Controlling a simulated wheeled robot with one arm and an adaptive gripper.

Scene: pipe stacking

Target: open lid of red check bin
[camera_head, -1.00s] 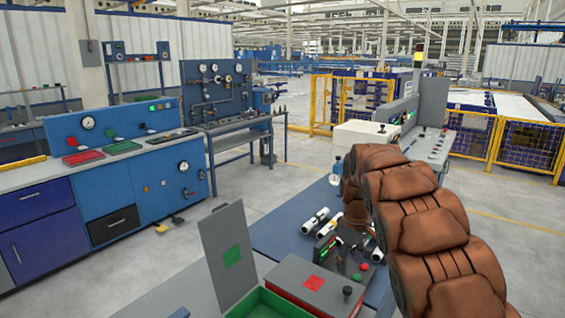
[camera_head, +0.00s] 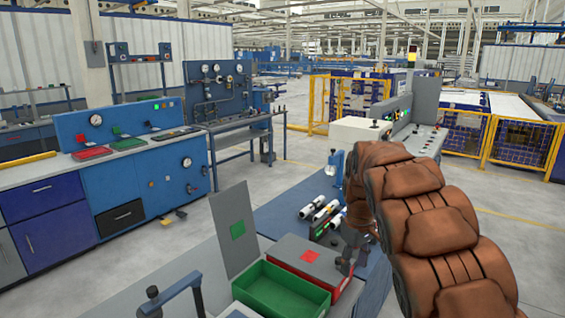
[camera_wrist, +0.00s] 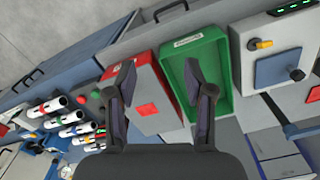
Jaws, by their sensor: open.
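The red check bin (camera_head: 325,288) has a grey lid (camera_head: 283,247) with a red square, lying shut on top. In the wrist view the red bin (camera_wrist: 148,67) lies between and beyond my fingers, with the red square at their middle. My gripper (camera_head: 346,254) is open at the right end of this lid, partly hidden by my brown-covered arm. The lid's dark knob cannot be told apart from my gripper in the head view.
A green bin (camera_head: 285,284) stands open left of the red bin, its grey lid (camera_head: 222,231) raised. White pipes (camera_head: 313,208) lie on the blue bench behind. Free floor lies between the benches.

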